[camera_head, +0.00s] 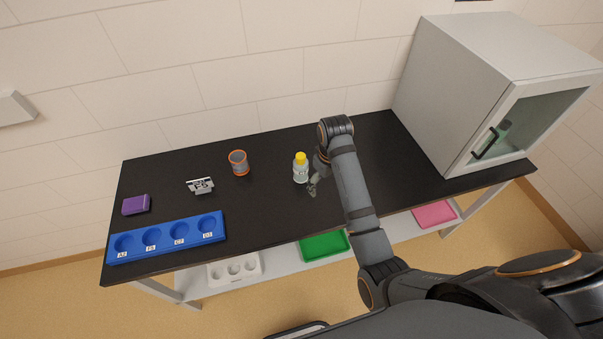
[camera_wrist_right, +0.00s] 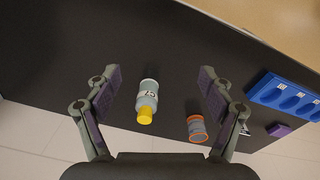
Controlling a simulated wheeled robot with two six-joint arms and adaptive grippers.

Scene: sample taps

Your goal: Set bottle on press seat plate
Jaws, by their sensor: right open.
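A clear bottle with a yellow cap and a white label (camera_head: 301,173) stands upright on the black table. In the right wrist view the bottle (camera_wrist_right: 148,97) appears between the open fingers, nearer the left one, with no visible contact. My right gripper (camera_head: 314,184) is beside the bottle's right side in the head view, partly hidden by my arm; its open fingers show in the wrist view (camera_wrist_right: 163,75). I cannot pick out a press seat plate for certain. My left gripper is out of view.
An orange-rimmed grey cup-like piece (camera_head: 238,163), a small labelled grey piece (camera_head: 200,186), a purple block (camera_head: 136,204) and a blue holed rack (camera_head: 167,240) are on the table's left. A glass-door cabinet (camera_head: 475,80) stands right. Trays, including a green one (camera_head: 324,247), are below.

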